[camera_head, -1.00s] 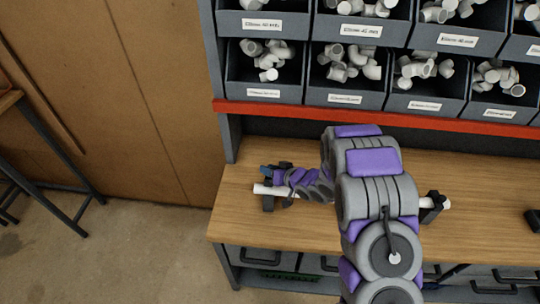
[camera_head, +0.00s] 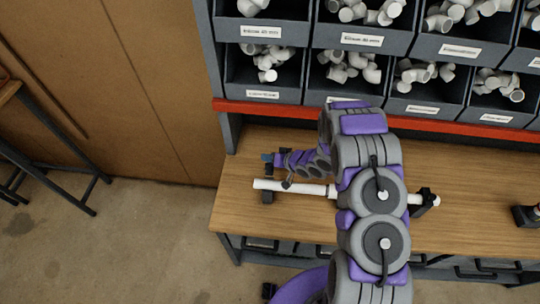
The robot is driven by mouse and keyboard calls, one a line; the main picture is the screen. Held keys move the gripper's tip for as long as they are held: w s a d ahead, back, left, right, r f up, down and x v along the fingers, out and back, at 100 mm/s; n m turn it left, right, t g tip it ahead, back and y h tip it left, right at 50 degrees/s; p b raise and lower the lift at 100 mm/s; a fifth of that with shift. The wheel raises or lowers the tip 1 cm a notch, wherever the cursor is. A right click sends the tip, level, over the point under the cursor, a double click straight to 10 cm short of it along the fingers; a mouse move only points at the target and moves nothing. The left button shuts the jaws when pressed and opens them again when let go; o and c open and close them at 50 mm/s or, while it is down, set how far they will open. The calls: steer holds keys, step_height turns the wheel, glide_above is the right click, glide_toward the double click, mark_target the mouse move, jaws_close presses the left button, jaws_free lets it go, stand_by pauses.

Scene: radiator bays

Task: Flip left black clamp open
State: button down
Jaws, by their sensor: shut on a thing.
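A white pipe (camera_head: 305,187) lies level over the wooden workbench, its middle partly hidden by my arm. The left black clamp (camera_head: 268,196) stands at the pipe's left end, with its dark base showing just below the pipe. My gripper (camera_head: 274,159) is behind the pipe at this clamp, with a blue part at its left tip. It appears shut on the clamp's dark upper part, raised behind the pipe. The fingers hide most of that contact. The right black clamp (camera_head: 426,199) is around the pipe near its right end.
The workbench (camera_head: 480,220) is clear between the right clamp and a dark object (camera_head: 526,217) at the far right. Bins of white fittings (camera_head: 360,70) stand above a red rail (camera_head: 270,108) at the back. A dark-framed table (camera_head: 60,175) stands at left.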

steer(key=shift+w+r, duration=0.15)
steer(key=shift+w, duration=0.15)
steer(key=c, duration=1.3)
jaws_free()
steer(key=o, duration=0.4)
steer(key=shift+w+f, duration=0.2)
steer(key=shift+f, duration=0.05)
steer(key=shift+c, duration=0.2)
steer(key=shift+s+r, duration=0.1)
steer(key=shift+s, duration=0.15)
steer(key=b+v, duration=0.1)
steer(key=v, duration=1.6)
steer(key=shift+d+b, duration=0.15)
steer(key=shift+b, duration=0.2)
